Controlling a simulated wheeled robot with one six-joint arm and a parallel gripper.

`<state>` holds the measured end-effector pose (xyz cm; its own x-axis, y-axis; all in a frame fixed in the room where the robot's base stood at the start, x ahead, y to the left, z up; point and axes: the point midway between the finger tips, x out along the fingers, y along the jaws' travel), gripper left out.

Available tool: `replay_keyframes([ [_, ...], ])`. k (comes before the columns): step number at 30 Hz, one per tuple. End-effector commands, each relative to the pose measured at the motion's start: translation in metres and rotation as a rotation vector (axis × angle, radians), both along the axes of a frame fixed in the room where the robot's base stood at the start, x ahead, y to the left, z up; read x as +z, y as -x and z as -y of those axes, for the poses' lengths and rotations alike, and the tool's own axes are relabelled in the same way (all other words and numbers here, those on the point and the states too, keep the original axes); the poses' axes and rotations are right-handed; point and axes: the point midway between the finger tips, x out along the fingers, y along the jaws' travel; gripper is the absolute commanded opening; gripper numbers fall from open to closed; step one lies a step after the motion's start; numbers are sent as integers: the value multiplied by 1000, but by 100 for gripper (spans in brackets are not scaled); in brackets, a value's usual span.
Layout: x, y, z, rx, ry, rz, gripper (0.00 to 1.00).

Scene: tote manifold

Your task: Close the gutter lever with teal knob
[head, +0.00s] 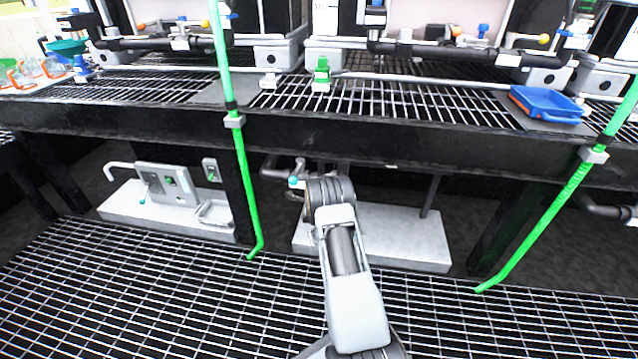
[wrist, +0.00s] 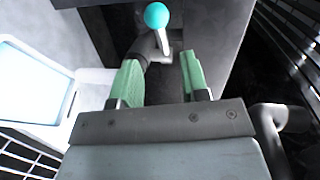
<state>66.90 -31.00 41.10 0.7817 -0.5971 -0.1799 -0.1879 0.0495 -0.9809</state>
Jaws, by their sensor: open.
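The teal knob (wrist: 156,15) sits on a short grey lever (wrist: 164,42) at the top of the wrist view, just beyond my fingertips. In the head view the teal knob (head: 293,182) shows under the bench, beside a grey pipe and just left of my arm. My gripper (wrist: 162,72) is open, with its two green fingers apart and nothing held between them. The lever's lower end shows around the gap between the fingers; I cannot tell whether they touch it. In the head view my arm hides the gripper.
Another white block (head: 415,240) lies behind my arm. Green hoses (head: 245,180) hang down to the grating. A blue tray (head: 547,103) sits on the bench above.

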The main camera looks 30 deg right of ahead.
Motion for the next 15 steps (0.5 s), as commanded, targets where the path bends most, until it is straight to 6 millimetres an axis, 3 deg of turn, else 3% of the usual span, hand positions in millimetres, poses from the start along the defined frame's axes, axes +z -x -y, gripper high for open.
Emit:
replay_keyframes([
  [6, -11, -28, 23, -2, 2, 2, 41],
  [15, -13, -49, 42, -4, 0, 0, 41],
])
